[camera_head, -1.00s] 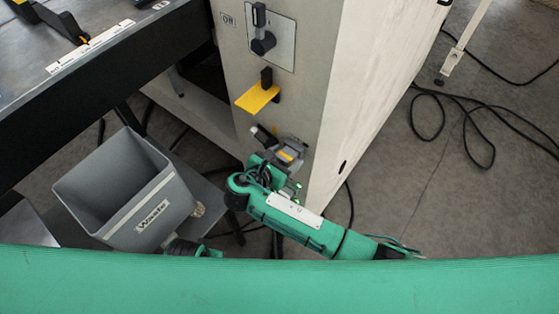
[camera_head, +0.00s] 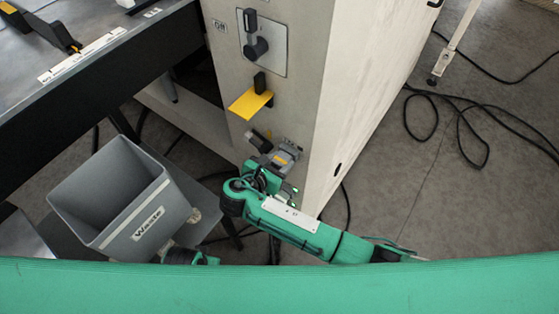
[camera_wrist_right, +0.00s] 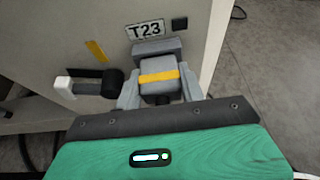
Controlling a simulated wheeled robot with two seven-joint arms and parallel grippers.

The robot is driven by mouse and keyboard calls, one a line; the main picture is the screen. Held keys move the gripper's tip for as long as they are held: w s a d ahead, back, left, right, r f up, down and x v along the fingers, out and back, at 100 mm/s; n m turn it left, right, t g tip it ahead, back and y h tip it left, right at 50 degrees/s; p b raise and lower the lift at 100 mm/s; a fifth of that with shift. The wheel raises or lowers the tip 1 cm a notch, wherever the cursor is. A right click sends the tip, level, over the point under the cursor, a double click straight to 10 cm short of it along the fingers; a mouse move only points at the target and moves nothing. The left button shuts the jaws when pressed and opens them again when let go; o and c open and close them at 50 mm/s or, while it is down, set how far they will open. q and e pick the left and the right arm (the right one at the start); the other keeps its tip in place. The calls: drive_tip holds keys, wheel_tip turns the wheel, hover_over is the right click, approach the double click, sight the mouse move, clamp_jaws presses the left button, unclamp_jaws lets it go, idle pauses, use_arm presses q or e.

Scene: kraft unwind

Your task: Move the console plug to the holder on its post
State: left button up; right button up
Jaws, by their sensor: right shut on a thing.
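The console plug (camera_wrist_right: 160,88), a grey block with a yellow band, sits between the two fingers of my right gripper (camera_wrist_right: 160,92), which is shut on it. In the right wrist view, its far end meets a grey socket block (camera_wrist_right: 156,48) under the T23 label (camera_wrist_right: 145,30). I cannot tell whether it is seated there or just touching. In the head view, my right gripper (camera_head: 284,160) is low on the console's front face, and the plug is small there. I cannot make out a holder on a post for certain.
Above the plug, the console (camera_head: 315,100) carries a yellow plate (camera_head: 248,103) and a dark knob (camera_head: 257,48). A black lever with a white end (camera_wrist_right: 75,85) sticks out beside it. A grey waste bin (camera_head: 118,195) stands left. Black cable (camera_head: 460,120) lies on the right floor.

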drive_tip(key=shift+s+a, duration=0.15)
drive_tip(key=shift+s+a+p, duration=0.8)
drive_tip(key=shift+s+a, duration=0.05)
drive_tip(key=shift+s, duration=0.35)
drive_tip(key=shift+s+a+p, duration=0.75)
drive_tip(key=shift+s+a, duration=0.1)
drive_tip(key=shift+s, duration=0.3)
